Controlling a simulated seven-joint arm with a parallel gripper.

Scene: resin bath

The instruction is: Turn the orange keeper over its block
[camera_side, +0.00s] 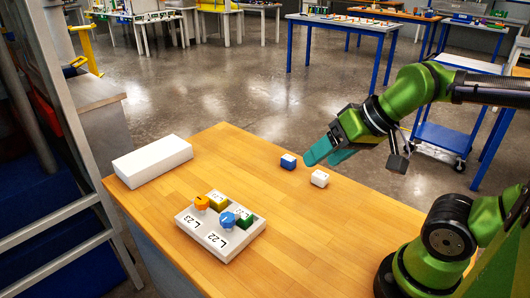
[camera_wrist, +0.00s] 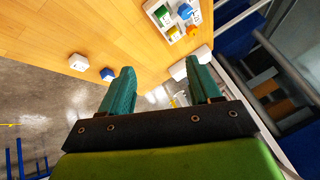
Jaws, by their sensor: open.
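The orange keeper (camera_side: 201,203) is a round knob on the white board (camera_side: 205,242), at its left back near the label L.23. A yellow block (camera_side: 218,201) sits close beside it; I cannot tell whether the keeper overlaps it. A blue keeper (camera_side: 228,219) stands near the label L.22, with a green block (camera_side: 243,217) beside it. The board also shows at the top of the wrist view (camera_wrist: 178,39), partly cut off. My gripper (camera_side: 318,152) is open and empty, above the table's far right, well away from the board. Its two teal fingers are apart in the wrist view (camera_wrist: 160,68).
A blue block with a white top (camera_side: 288,162) and a white block (camera_side: 319,178) lie loose on the table below my gripper. A long white box (camera_side: 152,160) lies at the left edge. The wooden table (camera_side: 300,225) is clear between the board and the loose blocks.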

